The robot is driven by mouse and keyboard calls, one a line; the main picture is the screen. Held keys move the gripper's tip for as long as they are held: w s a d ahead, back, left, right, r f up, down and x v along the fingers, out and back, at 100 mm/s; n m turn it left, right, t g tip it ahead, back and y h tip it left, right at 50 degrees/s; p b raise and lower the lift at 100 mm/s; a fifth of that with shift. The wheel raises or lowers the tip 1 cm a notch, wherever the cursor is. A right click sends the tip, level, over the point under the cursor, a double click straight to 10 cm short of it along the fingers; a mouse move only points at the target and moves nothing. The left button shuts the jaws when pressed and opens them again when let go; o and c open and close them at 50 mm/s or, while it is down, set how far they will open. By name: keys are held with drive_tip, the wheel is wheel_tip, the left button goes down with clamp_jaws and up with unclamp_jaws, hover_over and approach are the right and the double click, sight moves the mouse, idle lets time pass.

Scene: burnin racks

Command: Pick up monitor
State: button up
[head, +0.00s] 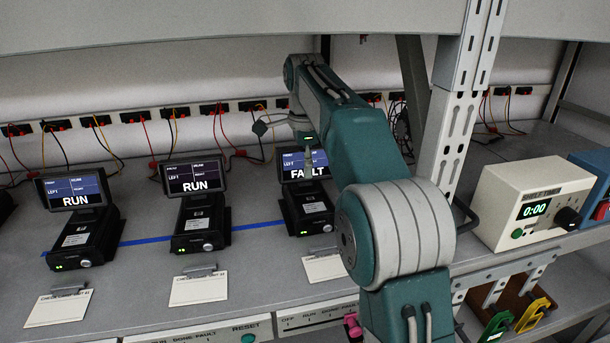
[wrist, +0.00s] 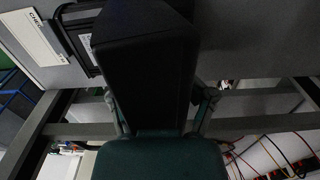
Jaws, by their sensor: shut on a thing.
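A small black monitor (head: 300,171) with a blue screen reading FAULT is at the third black unit from the left in the head view. In the wrist view the monitor's dark casing (wrist: 142,60) fills the middle, between my gripper's two fingers (wrist: 160,105). The fingertips are partly hidden by the casing. Whether the monitor still touches its unit is not clear.
Cards lie in front. Cables hang behind. A metal upright (head: 465,90) and a timer box (head: 530,205) are at right.

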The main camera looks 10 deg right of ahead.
drive_tip(key=shift+f, duration=0.1)
drive_tip(key=shift+r, duration=2)
drive_tip(key=s, duration=1.7)
drive_tip(key=shift+s, duration=0.4)
clamp_jaws()
drive_tip(key=shift+s, duration=0.1)
drive_tip(key=shift+s, duration=0.1)
